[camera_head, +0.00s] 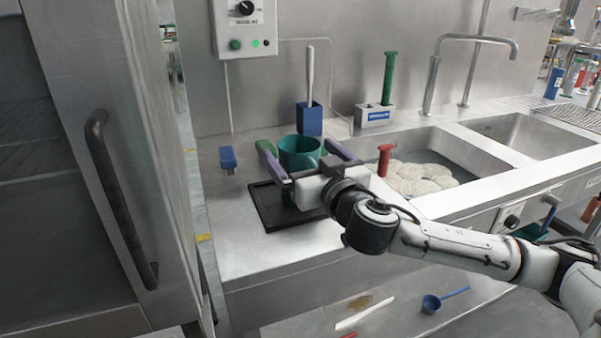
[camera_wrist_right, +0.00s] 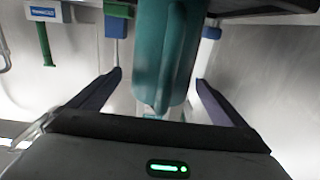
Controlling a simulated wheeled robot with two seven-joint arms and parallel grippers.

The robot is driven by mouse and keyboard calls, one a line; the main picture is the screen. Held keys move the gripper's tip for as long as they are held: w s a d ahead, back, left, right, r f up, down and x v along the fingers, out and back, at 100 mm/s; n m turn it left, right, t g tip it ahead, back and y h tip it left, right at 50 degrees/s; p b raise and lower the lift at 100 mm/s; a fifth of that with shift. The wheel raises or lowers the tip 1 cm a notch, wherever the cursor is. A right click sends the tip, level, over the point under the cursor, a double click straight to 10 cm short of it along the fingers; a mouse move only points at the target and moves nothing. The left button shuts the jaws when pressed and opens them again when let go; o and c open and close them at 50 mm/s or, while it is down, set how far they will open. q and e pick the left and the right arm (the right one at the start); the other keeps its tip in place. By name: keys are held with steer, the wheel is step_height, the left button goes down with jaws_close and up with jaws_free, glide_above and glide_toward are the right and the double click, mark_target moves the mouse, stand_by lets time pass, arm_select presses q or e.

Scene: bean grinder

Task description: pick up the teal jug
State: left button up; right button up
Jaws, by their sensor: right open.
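The teal jug (camera_head: 298,152) stands upright at the black mat (camera_head: 262,212) on the steel counter. My right gripper (camera_head: 301,149) comes in from the right, with one finger on each side of the jug. Its jaws are open, and the lower part of the jug is hidden behind the gripper in the head view. In the right wrist view the jug (camera_wrist_right: 166,55) fills the middle between the two fingers (camera_wrist_right: 157,85), with a gap visible on each side. My left gripper is not in view.
A blue holder (camera_head: 309,119) with a white-handled tool stands behind the jug. A grey block with a green-handled tool (camera_head: 388,80) is to its right. A blue item (camera_head: 227,158) lies left. A sink (camera_head: 425,165) with pale contents and a red-handled tool (camera_head: 384,160) is right.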

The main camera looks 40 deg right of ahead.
steer(key=shift+w+d, duration=0.1)
steer(key=shift+w, duration=0.45)
steer(key=c, duration=1.5)
step_height(320, 180, up, 10)
steer(key=shift+s+p, duration=0.1)
steer(key=shift+p, duration=1)
